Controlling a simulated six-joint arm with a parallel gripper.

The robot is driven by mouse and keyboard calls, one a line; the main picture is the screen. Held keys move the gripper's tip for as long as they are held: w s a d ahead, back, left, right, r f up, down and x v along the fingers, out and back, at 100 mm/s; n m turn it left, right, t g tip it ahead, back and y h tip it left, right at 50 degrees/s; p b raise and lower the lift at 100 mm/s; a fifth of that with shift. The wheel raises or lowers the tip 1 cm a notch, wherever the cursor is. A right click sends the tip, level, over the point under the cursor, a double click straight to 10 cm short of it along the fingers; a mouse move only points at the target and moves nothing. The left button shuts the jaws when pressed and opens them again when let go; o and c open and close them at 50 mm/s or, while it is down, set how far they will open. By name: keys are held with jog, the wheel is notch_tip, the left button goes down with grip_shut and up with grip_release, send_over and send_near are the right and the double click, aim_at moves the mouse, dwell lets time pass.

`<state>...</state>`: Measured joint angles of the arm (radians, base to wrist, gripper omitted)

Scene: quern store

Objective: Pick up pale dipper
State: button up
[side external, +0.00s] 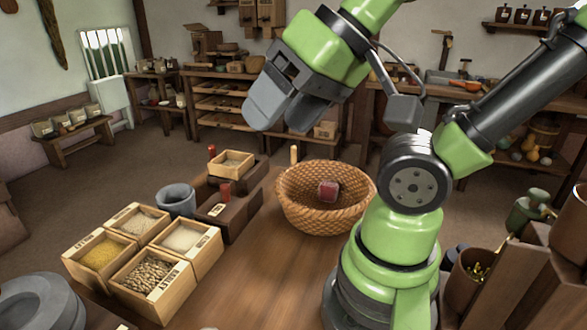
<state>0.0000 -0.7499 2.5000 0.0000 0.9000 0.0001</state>
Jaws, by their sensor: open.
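A short pale upright stick (294,155) shows just behind the left rim of the woven basket (312,222). It may be the handle of the pale dipper, but its lower part is hidden and I cannot tell. No dipper bowl is clearly visible. My gripper (283,117) is open and empty, its two grey fingers pointing down and to the left. In the picture it appears above the stick and the basket, apart from both.
A dark red block (329,191) lies in the basket. Several wooden boxes of grain, including one of yellow grain (97,257), stand at the left front beside a grey pot (176,200). A dark stepped stand (236,208) is left of the basket. Bare tabletop (265,285) lies in front.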

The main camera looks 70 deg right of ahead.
jog(key=c, duration=0.3)
